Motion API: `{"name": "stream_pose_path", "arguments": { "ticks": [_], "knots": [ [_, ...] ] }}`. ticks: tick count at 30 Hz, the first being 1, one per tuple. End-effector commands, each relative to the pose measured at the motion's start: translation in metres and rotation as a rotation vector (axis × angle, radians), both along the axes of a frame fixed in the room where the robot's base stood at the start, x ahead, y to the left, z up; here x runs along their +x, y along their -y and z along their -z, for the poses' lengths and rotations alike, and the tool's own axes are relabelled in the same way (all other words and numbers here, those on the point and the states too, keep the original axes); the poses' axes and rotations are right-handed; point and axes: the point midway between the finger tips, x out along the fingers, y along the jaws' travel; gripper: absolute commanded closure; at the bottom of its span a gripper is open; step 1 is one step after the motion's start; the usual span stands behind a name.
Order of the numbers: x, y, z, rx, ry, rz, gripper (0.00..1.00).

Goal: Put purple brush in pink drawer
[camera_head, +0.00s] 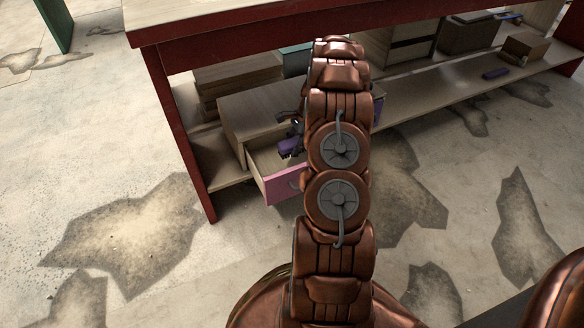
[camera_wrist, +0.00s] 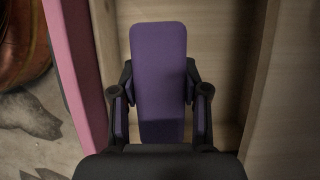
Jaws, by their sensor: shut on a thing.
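The pink drawer (camera_head: 285,184) is pulled open from a wooden cabinet on the lower shelf of a red-framed bench. The purple brush (camera_head: 289,147) shows just above the open drawer in the head view. In the wrist view the purple brush (camera_wrist: 158,75) lies lengthwise between my fingers, over the drawer's wooden interior. My gripper (camera_wrist: 159,92) is shut on the brush. The drawer's pink front (camera_wrist: 75,60) is at the left in the wrist view. My arm hides part of the drawer in the head view, and the gap between brush and drawer floor cannot be told.
The bench's red leg (camera_head: 180,130) stands left of the drawer, and its top (camera_head: 240,22) overhangs the shelf. A dark purple item (camera_head: 496,73) and a small wooden box (camera_head: 525,47) sit on the shelf at right. The floor in front is clear.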

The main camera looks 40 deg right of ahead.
Motion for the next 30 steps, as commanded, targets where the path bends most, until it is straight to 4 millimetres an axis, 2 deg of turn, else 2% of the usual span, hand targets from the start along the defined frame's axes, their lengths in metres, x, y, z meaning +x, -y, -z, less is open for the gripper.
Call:
{"name": "stream_pose_path", "arguments": {
  "ticks": [1, 6, 11, 20, 30],
  "knots": [
    [-0.001, 0.000, 0.011, 0.002, -0.002, 0.000, 0.87],
    [0.000, -0.001, 0.036, 0.003, -0.002, 0.001, 0.87],
    [0.000, 0.000, 0.045, 0.001, -0.001, 0.001, 0.87],
    [0.000, -0.001, 0.082, 0.003, -0.001, 0.000, 0.87],
    [0.000, 0.000, 0.086, 0.001, 0.000, 0.000, 0.87]
  ]
}}
